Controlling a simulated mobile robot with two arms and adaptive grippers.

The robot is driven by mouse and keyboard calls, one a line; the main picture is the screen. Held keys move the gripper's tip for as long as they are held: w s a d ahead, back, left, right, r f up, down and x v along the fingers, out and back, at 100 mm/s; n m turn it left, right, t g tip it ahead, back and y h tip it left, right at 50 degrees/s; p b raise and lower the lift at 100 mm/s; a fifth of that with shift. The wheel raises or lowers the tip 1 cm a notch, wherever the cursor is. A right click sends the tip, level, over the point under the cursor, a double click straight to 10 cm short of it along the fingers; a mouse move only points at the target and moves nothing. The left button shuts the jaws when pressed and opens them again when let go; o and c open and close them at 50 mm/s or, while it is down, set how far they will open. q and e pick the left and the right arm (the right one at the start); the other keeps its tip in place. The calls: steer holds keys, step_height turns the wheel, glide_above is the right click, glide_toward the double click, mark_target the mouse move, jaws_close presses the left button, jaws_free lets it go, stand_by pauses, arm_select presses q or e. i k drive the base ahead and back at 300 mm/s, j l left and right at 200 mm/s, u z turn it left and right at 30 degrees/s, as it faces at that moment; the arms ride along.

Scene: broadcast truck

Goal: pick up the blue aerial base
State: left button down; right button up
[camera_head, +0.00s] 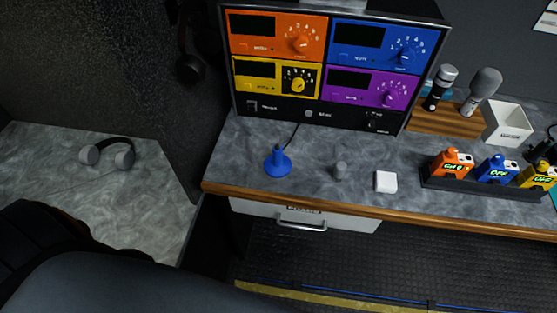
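The blue aerial base (278,163) stands upright on the grey marbled desk, near its left end. It has a round flared foot and a short narrow stem, and a thin dark cable runs up behind it toward the rack. Nothing touches it from the front. Neither of my grippers is in view.
A small grey cylinder (340,171) and a white block (385,181) lie to its right. The rack with coloured panels (328,60) stands behind. Orange, blue and yellow packs sit in a dark tray (470,186). A drawer (303,214) is under the desk; headphones (107,152) lie left.

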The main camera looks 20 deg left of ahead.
mark_target(277, 165)
steer(key=i+l+u, duration=0.1)
steer(key=l+u, duration=0.15)
steer(key=u, duration=0.25)
steer(key=l+u, duration=0.25)
steer(key=u, duration=0.2)
steer(key=i+l+u, duration=0.1)
steer(key=l+u, duration=0.15)
steer(key=u, duration=0.25)
